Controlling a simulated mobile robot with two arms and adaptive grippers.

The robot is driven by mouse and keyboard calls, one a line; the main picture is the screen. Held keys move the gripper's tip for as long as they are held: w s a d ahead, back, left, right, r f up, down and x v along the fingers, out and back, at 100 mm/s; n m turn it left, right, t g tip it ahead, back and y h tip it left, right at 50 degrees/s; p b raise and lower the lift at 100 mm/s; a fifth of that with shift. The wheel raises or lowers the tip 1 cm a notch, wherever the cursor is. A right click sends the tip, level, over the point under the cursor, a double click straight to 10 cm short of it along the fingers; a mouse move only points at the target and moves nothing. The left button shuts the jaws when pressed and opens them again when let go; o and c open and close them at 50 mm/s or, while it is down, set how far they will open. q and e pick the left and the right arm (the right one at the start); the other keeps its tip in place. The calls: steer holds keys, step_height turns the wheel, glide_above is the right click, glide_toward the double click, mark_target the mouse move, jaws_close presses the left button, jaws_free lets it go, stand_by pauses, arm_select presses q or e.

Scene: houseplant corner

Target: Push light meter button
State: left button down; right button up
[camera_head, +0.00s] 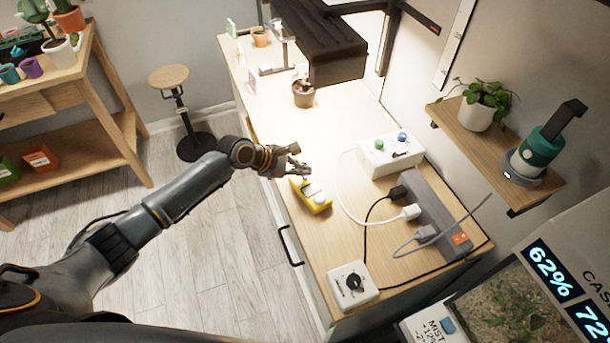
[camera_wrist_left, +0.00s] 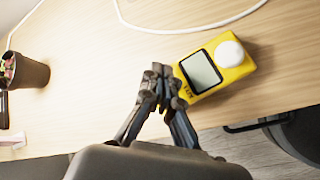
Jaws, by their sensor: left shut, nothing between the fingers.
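The light meter (camera_head: 313,204) is a yellow handheld box lying on the wooden counter near its front edge. In the left wrist view the meter (camera_wrist_left: 237,75) shows a grey screen and a white dome at its far end. My left gripper (camera_head: 303,170) is shut and empty, right at the meter's back end in the head view. In the left wrist view its fingertips (camera_wrist_left: 160,75) are beside the meter's near end, by the printed label. I cannot tell whether they touch it. The button is not clearly visible; the fingers may hide it. My right gripper is not in view.
A white box with green and blue knobs (camera_head: 392,154) and a grey power strip (camera_head: 436,217) with cables lie behind the meter. A white dial box (camera_head: 352,285) stands at the counter's near end. A small potted plant (camera_head: 303,96) stands farther along the counter.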

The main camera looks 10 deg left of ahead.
mark_target(302, 179)
arm_select(q)
steer(key=shift+f, duration=0.35)
steer(key=shift+f, duration=0.25)
stand_by(0.3)
steer(key=shift+r, duration=0.1)
steer(key=shift+r+p, duration=0.6)
steer(key=shift+p, duration=0.4)
step_height(302, 179, up, 6)
steer(key=p, duration=0.6)
steer(key=shift+p, duration=0.35)
steer(key=shift+s, duration=0.1)
